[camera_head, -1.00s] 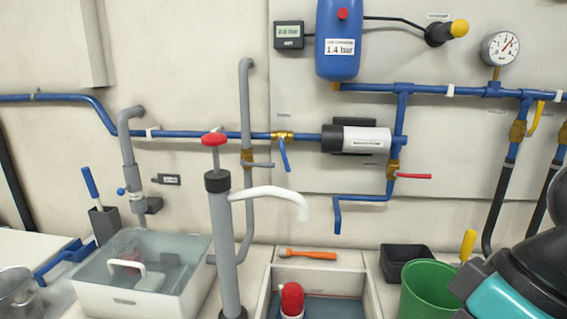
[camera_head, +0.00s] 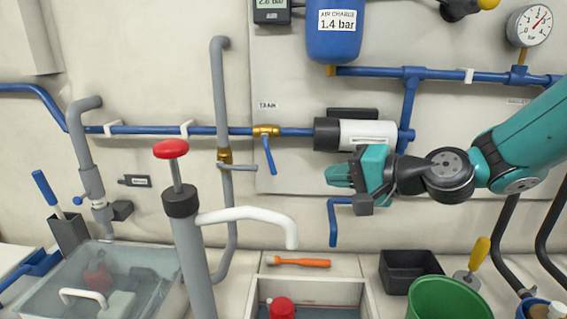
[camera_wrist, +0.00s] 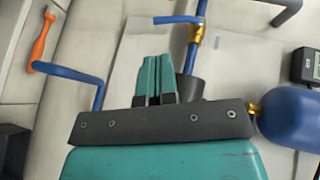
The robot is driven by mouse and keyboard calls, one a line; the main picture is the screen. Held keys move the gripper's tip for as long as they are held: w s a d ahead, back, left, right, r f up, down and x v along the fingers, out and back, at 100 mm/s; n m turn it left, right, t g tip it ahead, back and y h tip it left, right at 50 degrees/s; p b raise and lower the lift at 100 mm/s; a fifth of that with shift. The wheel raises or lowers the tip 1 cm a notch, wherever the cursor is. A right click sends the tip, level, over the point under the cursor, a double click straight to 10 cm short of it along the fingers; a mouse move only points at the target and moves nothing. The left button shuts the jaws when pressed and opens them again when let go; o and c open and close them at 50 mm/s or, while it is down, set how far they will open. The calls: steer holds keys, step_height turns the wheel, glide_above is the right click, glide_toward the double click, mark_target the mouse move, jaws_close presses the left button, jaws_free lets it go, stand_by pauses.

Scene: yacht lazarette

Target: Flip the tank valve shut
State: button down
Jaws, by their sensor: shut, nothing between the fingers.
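The tank valve (camera_head: 265,131) is a brass body on the horizontal blue pipe, below a small "TANK" label (camera_head: 268,105). Its blue lever (camera_head: 268,156) hangs down, roughly crosswise to the pipe and slightly tilted. In the wrist view the valve (camera_wrist: 196,34) and its lever (camera_wrist: 178,20) show beyond the fingers. My gripper (camera_head: 339,176) is shut and empty, to the right of the lever and apart from it. Its teal fingertips (camera_wrist: 154,60) are together in the wrist view.
A black and white pump (camera_head: 356,134) sits on the pipe just above my gripper. A grey hand pump (camera_head: 181,203) with a white spout (camera_head: 250,214) stands left and below. A blue bent pipe (camera_head: 332,222) hangs below my gripper. The wall between gripper and lever looks clear.

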mark_target(271, 166)
steer(key=w+a+f+m+t+p, duration=0.1)
steer(key=w+a+p, duration=0.4)
steer(key=w+a, duration=0.5)
steer(key=shift+a+f, duration=0.2)
steer(key=shift+f, duration=0.7)
steer(key=shift+f, duration=0.1)
steer(key=b, duration=0.1)
steer(key=f+b, duration=0.1)
steer(key=b, duration=0.1)
steer(key=shift+a+m+t+y, duration=0.2)
steer(key=shift+m+t+y, duration=0.1)
steer(key=shift+y, duration=0.1)
steer(key=shift+a+m+t+y+b, duration=0.2)
steer(key=shift+m+t+y+b, duration=0.15)
steer(key=shift+b, duration=0.6)
steer(key=shift+a+r, duration=0.1)
steer(key=shift+r, duration=0.1)
